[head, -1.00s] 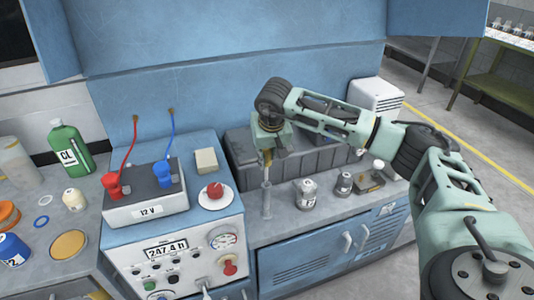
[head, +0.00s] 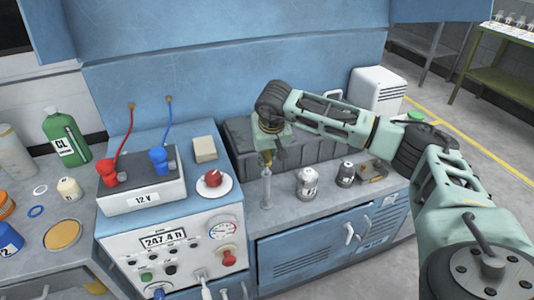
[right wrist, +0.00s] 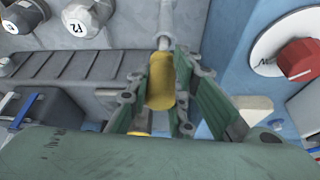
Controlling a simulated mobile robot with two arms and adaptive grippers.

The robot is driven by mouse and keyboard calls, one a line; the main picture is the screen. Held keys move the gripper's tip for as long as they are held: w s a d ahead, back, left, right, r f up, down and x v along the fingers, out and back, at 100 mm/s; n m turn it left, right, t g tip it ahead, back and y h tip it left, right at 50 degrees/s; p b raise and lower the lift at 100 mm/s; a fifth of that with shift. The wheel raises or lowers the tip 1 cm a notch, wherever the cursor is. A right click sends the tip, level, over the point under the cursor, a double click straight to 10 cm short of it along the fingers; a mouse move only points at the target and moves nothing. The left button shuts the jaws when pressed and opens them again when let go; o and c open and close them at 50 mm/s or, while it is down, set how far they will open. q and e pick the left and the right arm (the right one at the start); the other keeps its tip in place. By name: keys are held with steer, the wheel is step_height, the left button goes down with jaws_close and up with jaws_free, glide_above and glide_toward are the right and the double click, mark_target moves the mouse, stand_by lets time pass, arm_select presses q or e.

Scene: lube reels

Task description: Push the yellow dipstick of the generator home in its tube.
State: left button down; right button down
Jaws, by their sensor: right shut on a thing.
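The yellow dipstick handle (head: 267,158) shows just under my right gripper (head: 268,152), above a slim grey upright tube (head: 266,189) on the generator's bench. In the right wrist view the yellow handle (right wrist: 160,84) stands between the two green fingers of my right gripper (right wrist: 158,75), which is shut on it. The grey tube (right wrist: 166,18) lines up with the handle, with a narrow metal neck between them. I cannot tell how much of the rod is still out. My left gripper is not in view.
A control panel (head: 180,250) with a red knob (head: 212,179) and a battery (head: 142,190) stand left of the tube. Small canisters (head: 307,184) stand to its right on the bench. A dark ribbed block (head: 320,145) lies behind.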

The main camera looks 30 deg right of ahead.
mark_target(267, 163)
steer(key=shift+f+b, duration=1.4)
steer(key=shift+f, duration=0.45)
steer(key=c, duration=1.5)
jaws_free()
